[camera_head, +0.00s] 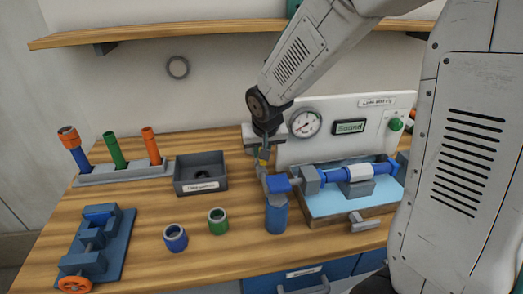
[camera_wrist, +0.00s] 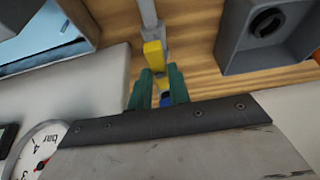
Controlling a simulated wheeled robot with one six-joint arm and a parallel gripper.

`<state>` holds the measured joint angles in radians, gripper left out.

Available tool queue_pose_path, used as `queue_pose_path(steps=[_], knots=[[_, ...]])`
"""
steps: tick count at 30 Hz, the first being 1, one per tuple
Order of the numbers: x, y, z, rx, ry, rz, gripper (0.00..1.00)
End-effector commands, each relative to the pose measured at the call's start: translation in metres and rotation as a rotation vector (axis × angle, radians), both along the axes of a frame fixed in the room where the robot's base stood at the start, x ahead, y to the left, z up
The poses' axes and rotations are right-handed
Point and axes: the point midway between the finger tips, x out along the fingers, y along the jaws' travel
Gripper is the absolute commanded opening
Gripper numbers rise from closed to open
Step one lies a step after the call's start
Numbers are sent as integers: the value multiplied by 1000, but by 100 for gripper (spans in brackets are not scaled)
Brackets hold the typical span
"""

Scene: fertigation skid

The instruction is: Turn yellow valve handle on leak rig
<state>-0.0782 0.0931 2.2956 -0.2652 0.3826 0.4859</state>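The leak rig has a white back panel (camera_head: 350,140) and a blue pipe (camera_head: 345,174) over a tray. Its yellow valve handle (camera_head: 263,158) is at the left end of the piping, above a blue cylinder (camera_head: 276,216). My gripper (camera_head: 262,152) is at the handle from above, and partly hides it. In the wrist view the yellow handle (camera_wrist: 154,56) shows just past the green fingertips (camera_wrist: 157,74). The fingers are apart, with a gap between them. Whether they touch the handle cannot be told.
A dark labelled box (camera_head: 201,174) stands left of the rig. A blue ring (camera_head: 175,238) and a green ring (camera_head: 218,221) stand in front. A blue vise (camera_head: 95,245) is at the left front, and a tube rack (camera_head: 122,173) behind it. A shelf (camera_head: 160,34) runs overhead.

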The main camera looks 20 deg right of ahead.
Motion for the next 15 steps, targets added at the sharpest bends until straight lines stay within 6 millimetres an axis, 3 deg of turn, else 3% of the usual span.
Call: queue_pose_path(steps=[2, 10, 15], knots=[[0, 0, 1, 0, -1, 0, 38], [0, 0, 1, 0, 0, -1, 38], [-5, 1, 16, 0, -4, -1, 38]])
